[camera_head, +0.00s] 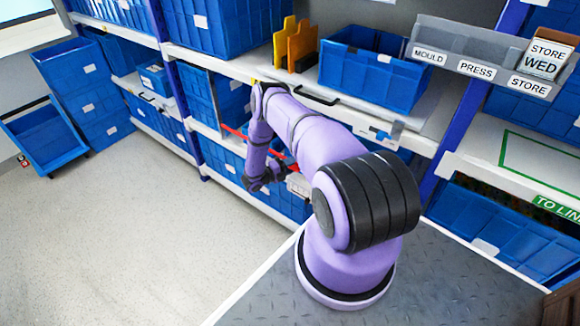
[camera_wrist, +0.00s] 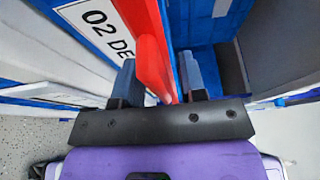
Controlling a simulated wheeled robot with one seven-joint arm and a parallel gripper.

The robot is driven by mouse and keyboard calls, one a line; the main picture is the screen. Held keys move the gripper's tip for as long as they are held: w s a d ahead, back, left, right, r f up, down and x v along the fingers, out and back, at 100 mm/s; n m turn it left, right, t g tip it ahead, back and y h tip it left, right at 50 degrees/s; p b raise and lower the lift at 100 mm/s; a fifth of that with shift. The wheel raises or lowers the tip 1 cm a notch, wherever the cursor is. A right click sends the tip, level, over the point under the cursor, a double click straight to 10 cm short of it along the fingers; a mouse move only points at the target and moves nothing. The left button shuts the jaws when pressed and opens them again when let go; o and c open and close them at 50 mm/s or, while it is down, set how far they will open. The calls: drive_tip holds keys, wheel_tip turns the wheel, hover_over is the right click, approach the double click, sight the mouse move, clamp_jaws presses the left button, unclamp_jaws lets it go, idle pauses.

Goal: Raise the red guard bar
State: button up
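The red guard bar (camera_head: 236,133) runs slantwise across the front of the shelving in the head view, partly hidden behind my arm. In the wrist view the red bar (camera_wrist: 151,50) comes down from the top edge and passes between the two fingers of my gripper (camera_wrist: 158,80). The fingers stand apart, one on each side of the bar. The left finger looks very near it. I cannot tell whether both fingers touch it. In the head view my gripper (camera_head: 278,177) is low by the shelf front, partly hidden by my arm.
Blue bins fill the shelves, with a large open bin (camera_head: 372,75) on the upper shelf. A label plate (camera_wrist: 103,25) stands left of the bar in the wrist view. A small fitting (camera_head: 380,136) sits on the shelf edge. The floor (camera_head: 130,240) at left is clear.

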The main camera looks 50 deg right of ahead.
clamp_jaws()
drive_tip(key=shift+r, duration=0.1)
drive_tip(key=shift+w+r, duration=0.1)
drive_tip(key=shift+r, duration=0.2)
wheel_tip(320, 180, up, 20)
drive_tip(key=shift+f, duration=0.2)
drive_tip(key=shift+r, duration=0.1)
unclamp_jaws()
